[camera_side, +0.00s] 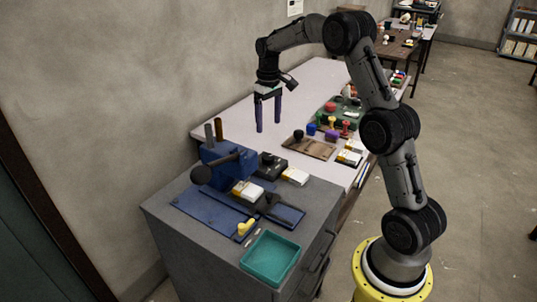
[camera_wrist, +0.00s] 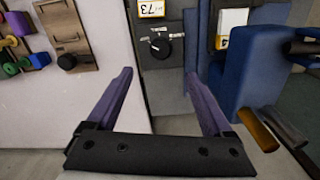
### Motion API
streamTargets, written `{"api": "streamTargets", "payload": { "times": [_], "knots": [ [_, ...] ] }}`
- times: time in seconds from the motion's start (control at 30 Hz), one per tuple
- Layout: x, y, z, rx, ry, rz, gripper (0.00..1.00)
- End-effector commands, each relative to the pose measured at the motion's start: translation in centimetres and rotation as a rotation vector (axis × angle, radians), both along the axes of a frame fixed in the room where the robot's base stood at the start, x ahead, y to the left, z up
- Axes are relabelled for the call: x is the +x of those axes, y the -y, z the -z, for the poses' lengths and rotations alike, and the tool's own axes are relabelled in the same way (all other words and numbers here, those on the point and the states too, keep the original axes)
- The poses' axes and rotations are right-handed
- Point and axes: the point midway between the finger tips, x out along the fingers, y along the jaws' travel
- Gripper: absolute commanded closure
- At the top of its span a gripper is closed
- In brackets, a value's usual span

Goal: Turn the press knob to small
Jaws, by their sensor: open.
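The black round knob (camera_wrist: 160,47) sits on a dark box (camera_wrist: 172,82) in the wrist view, with small pale labels around it. A tag reading 73, upside down in this view, lies just beyond it. In the side view the dark box (camera_side: 272,165) is beside the blue press (camera_side: 226,165), and the knob is too small to read. My gripper (camera_side: 268,126) is open and empty, purple fingers pointing down, above and behind the box. In the wrist view my gripper (camera_wrist: 158,75) has its fingers spread either side of the box. The knob's setting is not readable.
The blue press (camera_wrist: 240,75) stands close at the right in the wrist view, with brown and grey rods. A wooden rack of stamps (camera_side: 309,147) stands on the white table (camera_side: 235,118). A teal tray (camera_side: 270,259) is at the grey cabinet's front.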

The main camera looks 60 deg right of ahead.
Motion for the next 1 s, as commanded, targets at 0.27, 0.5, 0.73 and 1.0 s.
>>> {"api": "streamTargets", "payload": {
  "times": [0.27, 0.5, 0.73, 1.0],
  "knots": [
    [-0.1, -0.1, 5.2, 0.003, -0.005, -0.001, 0.15],
    [-0.1, -0.2, 9.7, 0.002, -0.006, -0.001, 0.15],
    [-0.1, -0.1, 12.3, 0.002, -0.003, -0.001, 0.15],
    [-0.1, -0.1, 12.9, 0.000, -0.002, -0.001, 0.15]
  ]
}}
